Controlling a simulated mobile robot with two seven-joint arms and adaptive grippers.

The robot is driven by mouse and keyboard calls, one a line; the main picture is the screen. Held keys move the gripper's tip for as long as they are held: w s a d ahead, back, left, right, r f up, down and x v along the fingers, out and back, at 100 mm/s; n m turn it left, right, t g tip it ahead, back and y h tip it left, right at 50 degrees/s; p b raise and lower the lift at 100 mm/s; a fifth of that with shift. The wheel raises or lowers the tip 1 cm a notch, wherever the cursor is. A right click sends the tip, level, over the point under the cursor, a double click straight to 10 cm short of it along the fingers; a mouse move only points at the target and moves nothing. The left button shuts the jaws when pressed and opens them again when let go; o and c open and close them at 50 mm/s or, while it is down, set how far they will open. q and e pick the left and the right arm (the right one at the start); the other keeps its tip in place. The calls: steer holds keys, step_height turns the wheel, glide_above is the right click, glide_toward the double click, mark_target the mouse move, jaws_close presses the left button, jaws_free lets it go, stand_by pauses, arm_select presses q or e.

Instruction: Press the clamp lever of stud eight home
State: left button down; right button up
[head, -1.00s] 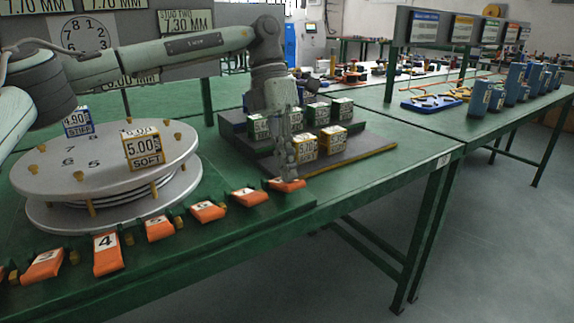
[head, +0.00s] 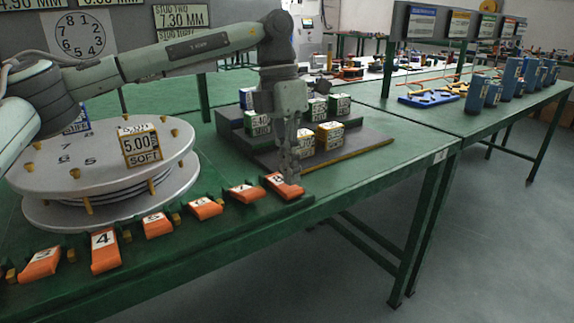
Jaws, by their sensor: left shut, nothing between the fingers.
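The orange clamp lever numbered 8 (head: 283,188) is at the right end of the row of levers on the bench's front edge. Its number label shows. My left gripper (head: 292,178) points down with its fingers shut and empty. Its tips are right at the lever, just behind and right of the label. I cannot tell whether they touch the lever. The stud under the lever is hidden. My right gripper is not in view.
Lever 7 (head: 244,193) and several more orange levers run to the left. A round grey plate stack (head: 95,172) carries a yellow 5.00 SOFT block (head: 142,146). A stepped rack (head: 262,145) of green and yellow blocks stands close behind the gripper.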

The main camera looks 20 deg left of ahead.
mark_target(290, 187)
arm_select(q)
step_height(290, 187, up, 5)
steer(key=shift+w+a+f+p, duration=0.1)
steer(key=shift+f+p, duration=0.1)
steer(key=shift+p, duration=0.4)
step_height(290, 187, up, 8)
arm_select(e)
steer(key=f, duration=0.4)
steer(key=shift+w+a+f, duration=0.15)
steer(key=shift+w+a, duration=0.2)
